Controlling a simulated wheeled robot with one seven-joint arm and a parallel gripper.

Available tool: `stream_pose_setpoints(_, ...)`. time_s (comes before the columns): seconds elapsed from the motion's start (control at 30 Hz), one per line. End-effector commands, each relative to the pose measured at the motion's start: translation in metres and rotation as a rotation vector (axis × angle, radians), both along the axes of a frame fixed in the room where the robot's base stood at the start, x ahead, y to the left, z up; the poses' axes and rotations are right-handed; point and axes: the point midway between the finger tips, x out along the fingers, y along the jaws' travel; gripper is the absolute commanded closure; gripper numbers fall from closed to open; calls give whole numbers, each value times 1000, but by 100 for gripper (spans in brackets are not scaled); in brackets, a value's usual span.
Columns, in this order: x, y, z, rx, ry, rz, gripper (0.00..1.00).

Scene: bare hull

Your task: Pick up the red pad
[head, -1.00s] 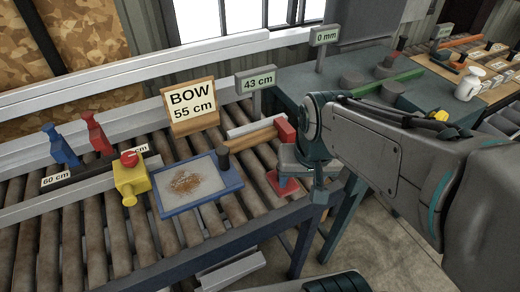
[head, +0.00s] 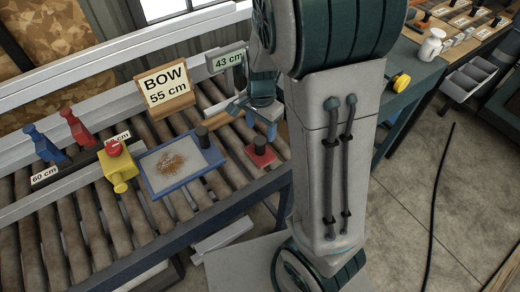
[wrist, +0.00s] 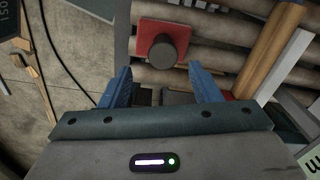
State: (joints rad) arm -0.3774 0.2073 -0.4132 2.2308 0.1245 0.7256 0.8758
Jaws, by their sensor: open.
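The red pad (head: 261,155) is a small red square plate with a black upright knob. It lies on the roller conveyor near its front edge, right of the blue-framed tray. In the wrist view the red pad (wrist: 159,43) lies just beyond the fingertips, its dark round knob roughly in line with the gap between them. My gripper (head: 261,122) is open and empty, with blue fingers, above and behind the pad in the head view. Its two fingers also show apart in the wrist view (wrist: 160,82). My arm hides part of the conveyor's right end.
The blue-framed tray (head: 181,165) with brown stuff and a dark knob lies left of the pad. A yellow block (head: 119,176) with a red knob stands further left. The BOW sign (head: 165,90) and the 43 cm sign (head: 228,60) stand behind. A wooden bar (wrist: 272,44) lies beside the pad.

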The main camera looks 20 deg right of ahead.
Motion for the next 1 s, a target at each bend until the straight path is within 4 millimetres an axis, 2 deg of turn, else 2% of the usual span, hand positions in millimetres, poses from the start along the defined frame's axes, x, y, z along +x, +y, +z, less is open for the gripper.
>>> stream_pose_setpoints(0.03, -1, -1, -11, -2, 5, -1, 43)
stream_pose_setpoints(0.13, -1, -1, -26, -1, 4, 0, 43)
stream_pose_setpoints(0.43, 1, 0, -46, 0, 1, 1, 43)
stream_pose_setpoints(0.7, 3, 0, -80, 0, 2, 1, 43)
stream_pose_setpoints(0.83, 4, 0, -89, -1, 1, 1, 43)
stream_pose_setpoints(1.0, 4, 0, -90, 0, -1, 2, 43)
